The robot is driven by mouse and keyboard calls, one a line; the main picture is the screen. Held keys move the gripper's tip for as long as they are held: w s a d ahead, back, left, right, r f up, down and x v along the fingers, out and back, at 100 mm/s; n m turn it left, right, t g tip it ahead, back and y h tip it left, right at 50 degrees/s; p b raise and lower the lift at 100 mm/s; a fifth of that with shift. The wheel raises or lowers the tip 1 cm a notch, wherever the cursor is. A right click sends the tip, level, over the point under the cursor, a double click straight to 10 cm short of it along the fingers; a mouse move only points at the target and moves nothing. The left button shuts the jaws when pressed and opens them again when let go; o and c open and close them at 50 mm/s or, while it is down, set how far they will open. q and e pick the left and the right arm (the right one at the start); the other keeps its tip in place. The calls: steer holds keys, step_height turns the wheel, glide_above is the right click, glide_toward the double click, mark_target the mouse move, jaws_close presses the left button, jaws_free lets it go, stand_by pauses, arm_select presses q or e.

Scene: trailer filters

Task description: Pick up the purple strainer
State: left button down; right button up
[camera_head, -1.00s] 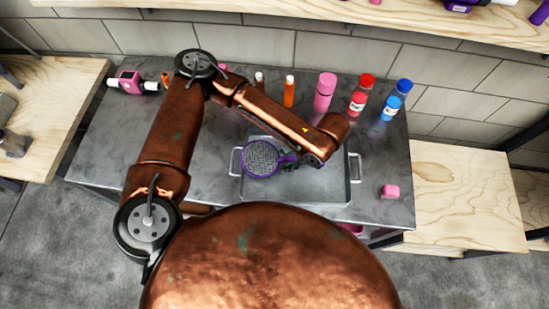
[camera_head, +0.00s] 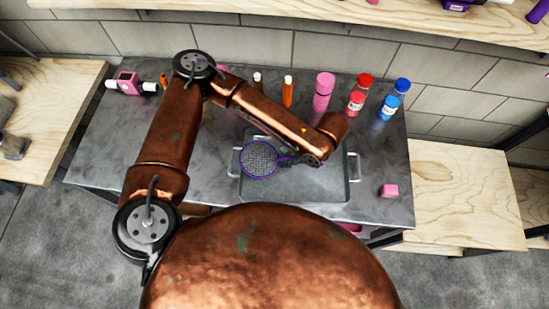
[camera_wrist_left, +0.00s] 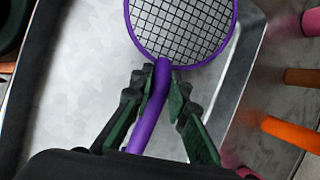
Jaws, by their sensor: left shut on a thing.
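The purple strainer (camera_head: 259,160) has a round mesh head with a purple rim and a purple handle. In the head view it is over the left part of the metal tray (camera_head: 310,190). In the left wrist view the strainer (camera_wrist_left: 183,25) shows its mesh at the top and its handle running down between the fingers. My left gripper (camera_wrist_left: 160,82) is shut on the handle, just below the head. In the head view my left gripper (camera_head: 297,160) is partly hidden under my arm. I cannot tell whether the strainer touches the tray. My right gripper is not in view.
A pink bottle (camera_head: 323,92), red bottles (camera_head: 355,103), blue bottles (camera_head: 388,107) and an orange marker (camera_head: 287,91) stand along the back of the dark table. A pink block (camera_head: 389,191) lies right of the tray. A pink device (camera_head: 129,84) is at the far left.

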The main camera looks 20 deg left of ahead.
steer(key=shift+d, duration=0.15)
arm_select(q)
steer(key=shift+r, duration=0.7)
steer(key=s+d+r+p, duration=0.3)
steer(key=s+r+p, duration=0.2)
steer(key=s+r, duration=0.8)
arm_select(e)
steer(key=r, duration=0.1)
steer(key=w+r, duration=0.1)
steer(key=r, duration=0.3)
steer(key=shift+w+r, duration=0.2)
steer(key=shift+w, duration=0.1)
arm_select(q)
steer(key=w+a+f+n+g+h, duration=0.2)
steer(key=w+a+f+n+g, duration=0.1)
steer(key=w+a+n, duration=0.8)
steer(key=shift+w+f+n+g+h, duration=0.2)
steer(key=shift+w+n+g+h, duration=0.2)
steer(key=shift+w, duration=0.05)
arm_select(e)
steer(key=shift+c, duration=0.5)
